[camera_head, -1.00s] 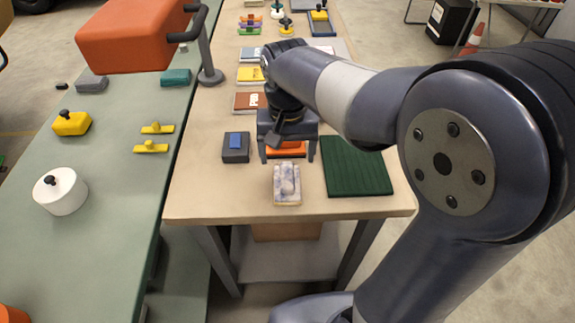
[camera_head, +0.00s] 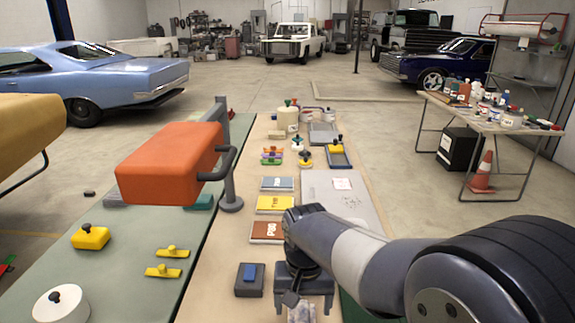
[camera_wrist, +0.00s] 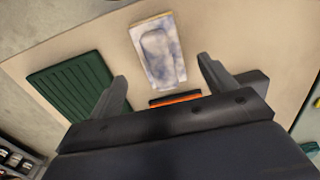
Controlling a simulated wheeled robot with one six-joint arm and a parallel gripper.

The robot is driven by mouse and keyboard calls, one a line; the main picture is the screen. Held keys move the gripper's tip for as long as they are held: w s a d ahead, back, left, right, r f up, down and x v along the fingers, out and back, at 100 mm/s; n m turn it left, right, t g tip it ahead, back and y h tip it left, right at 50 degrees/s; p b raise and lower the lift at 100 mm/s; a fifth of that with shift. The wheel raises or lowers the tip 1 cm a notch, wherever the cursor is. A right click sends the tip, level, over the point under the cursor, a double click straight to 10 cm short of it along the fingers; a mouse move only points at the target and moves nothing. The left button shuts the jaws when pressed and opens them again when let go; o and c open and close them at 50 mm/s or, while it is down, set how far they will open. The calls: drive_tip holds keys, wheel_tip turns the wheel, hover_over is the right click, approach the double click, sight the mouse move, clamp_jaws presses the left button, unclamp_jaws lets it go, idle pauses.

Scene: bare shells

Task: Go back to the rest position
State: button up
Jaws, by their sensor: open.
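My gripper (camera_head: 304,299) is above the near end of the wooden table (camera_head: 222,262), pointing down, with its jaws apart and nothing between them. In the wrist view my gripper (camera_wrist: 163,90) shows its two fingers on either side of a white and blue marbled block (camera_wrist: 158,50) lying on the table. The block's edge also shows below my gripper in the head view (camera_head: 301,313). A thin strip of an orange thing (camera_wrist: 175,98) shows at the gripper's body in the wrist view; the rest of it is hidden.
A dark green ribbed mat (camera_wrist: 70,92) lies beside the block. A grey block with a blue top (camera_head: 249,280) sits left of my gripper. Several labelled tiles, such as a yellow one (camera_head: 275,204), lie farther back. An orange box on a post (camera_head: 170,163) stands at the left.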

sight(302, 317)
wheel_tip(302, 317, down, 7)
drive_tip(key=shift+r+b, duration=0.1)
drive_tip(key=shift+b, duration=0.3)
drive_tip(key=shift+r+p, duration=0.35)
drive_tip(key=shift+r, duration=0.9)
